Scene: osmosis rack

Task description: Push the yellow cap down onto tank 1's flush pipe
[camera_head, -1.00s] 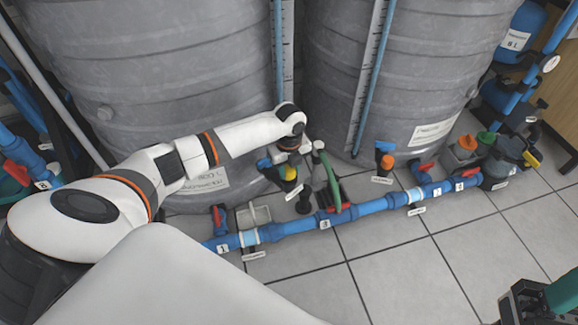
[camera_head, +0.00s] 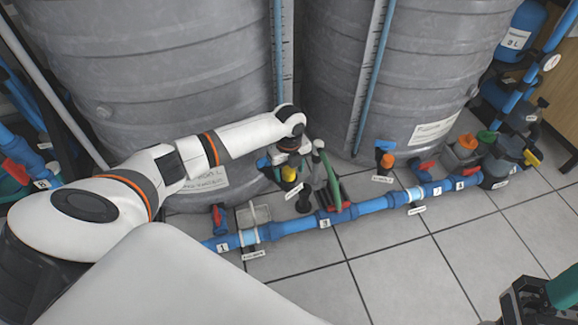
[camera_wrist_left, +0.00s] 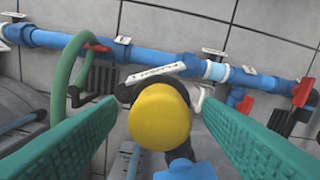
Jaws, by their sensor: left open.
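The round yellow cap (camera_head: 289,174) is low in front of the left grey tank (camera_head: 160,70). In the left wrist view the yellow cap (camera_wrist_left: 160,117) lies between the two green fingers of my left gripper (camera_wrist_left: 158,106). The fingers are spread, with a gap on each side of the cap. A dark ring shows around the cap's far edge; the flush pipe under it is hidden, so I cannot tell how far down the cap sits. A blue fitting (camera_wrist_left: 186,170) is close by. My right gripper (camera_head: 530,300) is partly visible at the bottom right corner.
A blue pipe line (camera_head: 290,226) with valves and labels runs along the tiled floor in front. A green hose (camera_head: 330,180) rises close to the left gripper. An orange-capped pipe (camera_head: 386,160) stands by the right tank (camera_head: 400,70). The front floor is clear.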

